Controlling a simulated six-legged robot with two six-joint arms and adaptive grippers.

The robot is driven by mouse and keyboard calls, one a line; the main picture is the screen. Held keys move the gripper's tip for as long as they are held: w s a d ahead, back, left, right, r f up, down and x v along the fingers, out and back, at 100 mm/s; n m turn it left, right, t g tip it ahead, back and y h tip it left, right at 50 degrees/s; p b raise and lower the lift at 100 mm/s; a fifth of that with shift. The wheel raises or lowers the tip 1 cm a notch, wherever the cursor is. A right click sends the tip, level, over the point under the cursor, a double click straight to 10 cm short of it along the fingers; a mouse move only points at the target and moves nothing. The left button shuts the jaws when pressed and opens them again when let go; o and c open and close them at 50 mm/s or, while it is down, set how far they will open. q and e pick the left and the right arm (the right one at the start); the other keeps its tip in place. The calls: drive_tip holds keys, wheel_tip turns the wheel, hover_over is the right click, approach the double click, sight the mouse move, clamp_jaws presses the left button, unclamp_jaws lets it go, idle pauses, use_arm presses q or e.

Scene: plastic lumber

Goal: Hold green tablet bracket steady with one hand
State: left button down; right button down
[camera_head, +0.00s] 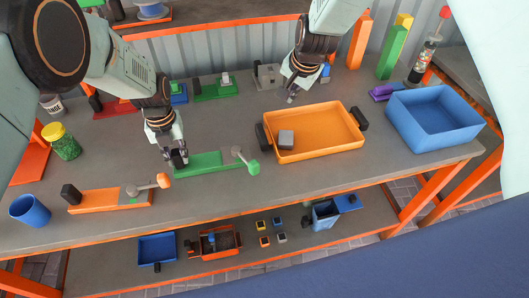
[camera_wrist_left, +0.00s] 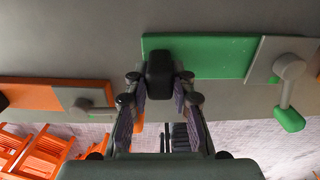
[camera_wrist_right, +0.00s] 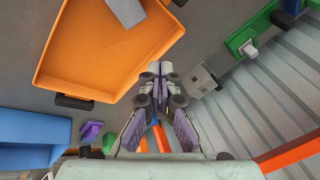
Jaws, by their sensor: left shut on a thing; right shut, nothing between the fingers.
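The green tablet bracket (camera_head: 205,164) lies flat on the table in the head view, with a grey plate and a green-tipped lever (camera_head: 246,161) at its right end. It also shows in the left wrist view (camera_wrist_left: 215,57). My left gripper (camera_head: 178,160) is at the bracket's left end, shut on its black knob (camera_wrist_left: 159,68). The fingers stand on both sides of the knob in the left wrist view. My right gripper (camera_head: 291,97) is shut and empty above the table, behind the orange tray; it also shows in the right wrist view (camera_wrist_right: 160,72).
An orange tray (camera_head: 315,150) with a grey block (camera_head: 286,140) stands right of the bracket. A blue bin (camera_head: 433,117) is at the far right. An orange bracket (camera_head: 110,200) with a lever lies front left. A grey block-like fixture (camera_head: 268,76) stands near my right gripper.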

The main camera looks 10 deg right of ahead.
sight(244, 157)
drive_tip(key=s+a+m+g+y, duration=0.2)
drive_tip(key=s+a+m+g, duration=0.3)
drive_tip(key=s, duration=0.4)
drive_tip(key=shift+n+g, duration=0.3)
drive_tip(key=shift+n, duration=0.2)
drive_tip(key=x, duration=0.9)
drive_tip(key=shift+w+d+f, duration=0.15)
drive_tip(key=shift+d+f, duration=0.15)
drive_tip(key=shift+d, duration=0.05)
drive_tip(key=a, duration=0.1)
drive_tip(key=s+a, duration=0.1)
drive_tip(key=shift+s+a+r, duration=0.1)
drive_tip(key=shift+a+r, duration=0.05)
drive_tip(key=shift+a, duration=0.25)
drive_tip(key=shift+s+a, duration=0.1)
drive_tip(key=shift+a, duration=0.2)
